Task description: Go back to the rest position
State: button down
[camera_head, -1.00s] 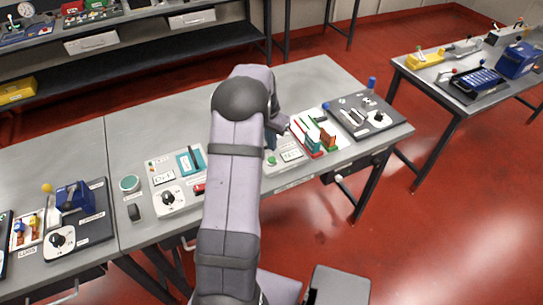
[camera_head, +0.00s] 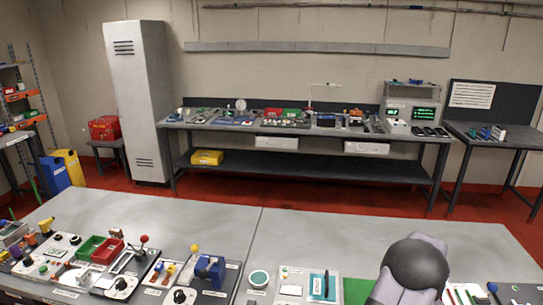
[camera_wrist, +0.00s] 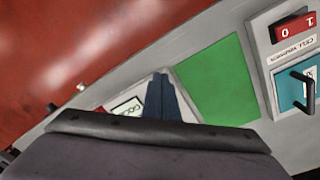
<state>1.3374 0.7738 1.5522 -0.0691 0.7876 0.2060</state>
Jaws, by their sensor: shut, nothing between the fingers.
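In the head view my arm (camera_head: 415,268) rises at the lower right over the front bench, and my gripper is hidden there. In the wrist view my gripper (camera_wrist: 160,82) is at the lower middle, its dark blue fingers together with nothing held. Its fingers overlap a white labelled panel (camera_wrist: 127,109) in the picture; I cannot tell the height above it. A flat green area (camera_wrist: 217,80) lies just right of the fingers, and part of it shows in the head view (camera_head: 357,291). The battery strings cannot be made out now.
A teal panel with a black handle (camera_wrist: 297,92) and a red switch (camera_wrist: 293,27) are at the wrist view's right. The front bench (camera_head: 210,212) has devices along its near edge and a bare far part. A back bench (camera_head: 300,131) stands against the wall.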

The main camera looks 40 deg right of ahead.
jog(key=s+a+f+n+y, duration=0.1)
jog(key=a+f+y, duration=0.1)
jog(key=a, duration=0.6)
jog(key=w+a+r+n, duration=0.3)
jog(key=w+a+n, duration=0.1)
jog(key=a, duration=0.9)
jog(key=w+a+r+n+h, duration=0.1)
jog(key=w+a+r+n, duration=0.3)
jog(key=a, duration=0.9)
jog(key=w+a+r+n, duration=0.3)
jog(key=w+a+n, duration=0.2)
jog(key=a, duration=0.8)
jog(key=n, duration=0.3)
jog(key=shift+a+r+h, duration=0.25)
jog(key=shift+h, duration=0.05)
